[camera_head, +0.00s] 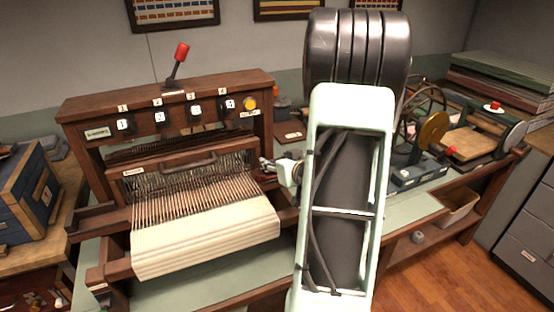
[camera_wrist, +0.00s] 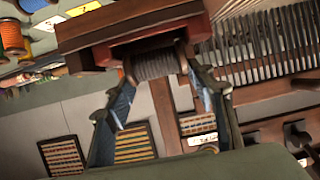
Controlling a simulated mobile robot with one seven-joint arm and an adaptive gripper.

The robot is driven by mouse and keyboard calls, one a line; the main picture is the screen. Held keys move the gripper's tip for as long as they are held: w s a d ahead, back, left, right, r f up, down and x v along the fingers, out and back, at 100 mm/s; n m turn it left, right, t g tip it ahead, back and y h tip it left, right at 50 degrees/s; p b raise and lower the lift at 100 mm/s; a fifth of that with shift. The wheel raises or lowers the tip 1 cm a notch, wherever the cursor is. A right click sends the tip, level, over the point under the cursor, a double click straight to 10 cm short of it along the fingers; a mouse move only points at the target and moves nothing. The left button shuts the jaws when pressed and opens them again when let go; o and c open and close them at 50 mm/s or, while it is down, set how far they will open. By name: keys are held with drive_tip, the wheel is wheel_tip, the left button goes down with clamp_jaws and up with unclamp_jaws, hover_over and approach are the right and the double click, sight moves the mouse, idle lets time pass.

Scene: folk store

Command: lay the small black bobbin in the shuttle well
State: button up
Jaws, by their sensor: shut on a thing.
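My gripper (camera_wrist: 160,85) is in the wrist view, with one finger on each side of a small dark grey, ribbed bobbin (camera_wrist: 156,66). It is shut on the bobbin. A reddish-brown wooden piece (camera_wrist: 90,32), seemingly the shuttle, lies right beyond the bobbin; the bobbin's far side is at its dark red recess. I cannot tell whether the bobbin rests inside the well or is just over it. In the head view my gripper (camera_head: 270,167) is small, at the loom's right end, and my arm hides part of that spot; the bobbin cannot be made out there.
The wooden loom (camera_head: 170,90) with its cream cloth (camera_head: 205,235) stands left of my arm. A row of heddles (camera_wrist: 270,45) is close on the right in the wrist view. Colored spools (camera_wrist: 12,38) show at the wrist view's upper left.

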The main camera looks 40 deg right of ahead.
drive_tip(key=shift+f+b, duration=0.5)
drive_tip(key=shift+b, duration=0.15)
idle(0.9)
drive_tip(key=o, duration=1.2)
drive_tip(key=shift+c, duration=0.2)
drive_tip(key=shift+s, duration=0.1)
drive_tip(key=v, duration=1.2)
